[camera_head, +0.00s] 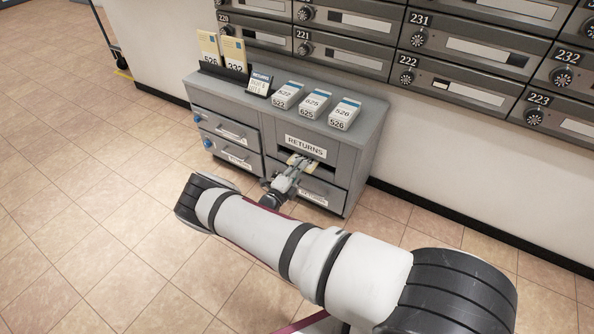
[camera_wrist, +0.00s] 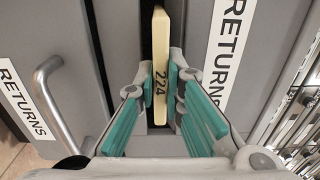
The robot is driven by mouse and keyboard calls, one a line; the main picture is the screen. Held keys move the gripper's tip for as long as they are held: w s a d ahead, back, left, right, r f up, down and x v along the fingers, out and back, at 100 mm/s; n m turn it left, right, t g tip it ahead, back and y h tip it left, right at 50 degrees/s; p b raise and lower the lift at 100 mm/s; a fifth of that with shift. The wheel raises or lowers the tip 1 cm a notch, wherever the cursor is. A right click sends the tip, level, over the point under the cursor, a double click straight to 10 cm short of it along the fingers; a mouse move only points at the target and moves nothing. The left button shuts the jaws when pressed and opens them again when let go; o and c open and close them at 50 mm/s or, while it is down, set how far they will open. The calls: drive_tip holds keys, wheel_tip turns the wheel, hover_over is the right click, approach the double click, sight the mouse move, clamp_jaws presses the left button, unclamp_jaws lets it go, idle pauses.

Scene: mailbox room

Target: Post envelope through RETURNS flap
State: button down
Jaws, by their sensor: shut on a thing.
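A cream envelope (camera_wrist: 161,35) marked 224 is held edge-on between the teal pads of my gripper (camera_wrist: 160,88) in the wrist view. In the head view my gripper (camera_head: 291,171) is in front of the grey cabinet (camera_head: 352,160). The envelope (camera_head: 303,161) lies at the dark RETURNS slot (camera_head: 325,164), below the upper RETURNS label (camera_head: 305,146). In the wrist view its far end lines up with the dark gap. How far it reaches inside, and the flap itself, I cannot tell.
A lower drawer with a handle (camera_wrist: 48,100) is close beside my gripper. Several white boxes (camera_head: 316,103) and upright envelopes (camera_head: 233,53) stand on the cabinet top. Mailboxes (camera_head: 440,80) line the wall behind. The tiled floor (camera_head: 90,180) at left is clear.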

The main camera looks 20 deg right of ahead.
drive_tip(key=shift+x, duration=1.55)
drive_tip(key=c, duration=2.1)
unclamp_jaws()
drive_tip(key=shift+w+d, duration=0.1)
drive_tip(key=o, duration=0.5)
drive_tip(key=p+v, duration=0.1)
drive_tip(key=v, duration=0.8)
drive_tip(key=shift+c, duration=0.5)
clamp_jaws()
drive_tip(key=shift+r, duration=0.1)
